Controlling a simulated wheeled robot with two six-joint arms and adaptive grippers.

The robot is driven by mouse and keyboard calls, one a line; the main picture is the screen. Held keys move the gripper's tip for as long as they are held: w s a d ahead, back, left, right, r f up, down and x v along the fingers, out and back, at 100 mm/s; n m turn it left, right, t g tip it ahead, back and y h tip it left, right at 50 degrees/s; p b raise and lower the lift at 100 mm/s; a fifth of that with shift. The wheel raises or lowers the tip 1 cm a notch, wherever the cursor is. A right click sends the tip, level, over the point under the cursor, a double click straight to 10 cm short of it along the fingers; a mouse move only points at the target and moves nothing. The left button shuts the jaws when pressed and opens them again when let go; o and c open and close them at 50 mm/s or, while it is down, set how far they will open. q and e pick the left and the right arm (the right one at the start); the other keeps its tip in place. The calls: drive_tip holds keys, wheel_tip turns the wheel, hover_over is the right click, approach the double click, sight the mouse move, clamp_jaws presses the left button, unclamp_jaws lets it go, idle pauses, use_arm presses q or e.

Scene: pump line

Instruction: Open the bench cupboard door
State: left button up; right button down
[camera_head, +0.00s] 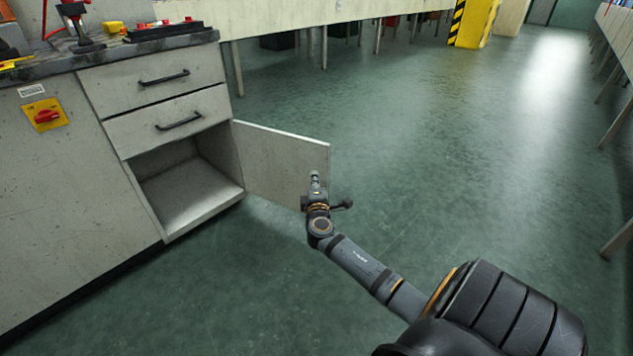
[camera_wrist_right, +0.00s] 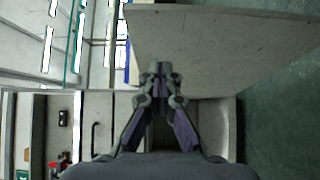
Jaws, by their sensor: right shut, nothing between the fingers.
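The cupboard door (camera_head: 272,160) is a pale grey panel that stands swung wide open, out to the right of the bench. The cupboard (camera_head: 190,190) beneath the two drawers is open to view and looks empty. My right gripper (camera_head: 315,178) is shut and empty at the free end of the door, in front of its inner face. I cannot tell whether it touches the panel. In the right wrist view the shut fingertips (camera_wrist_right: 160,68) point towards the door panel (camera_wrist_right: 220,50). My left gripper is not in view.
Two drawers (camera_head: 165,100) with black handles are shut above the cupboard. A red switch on a yellow plate (camera_head: 46,116) is on the bench front. Tools lie on the bench top (camera_head: 120,47). The green floor (camera_head: 430,170) to the right is clear.

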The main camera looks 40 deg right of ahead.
drive_tip(key=s+a+p, duration=0.3)
drive_tip(key=s, duration=0.5)
drive_tip(key=shift+s+a, duration=0.4)
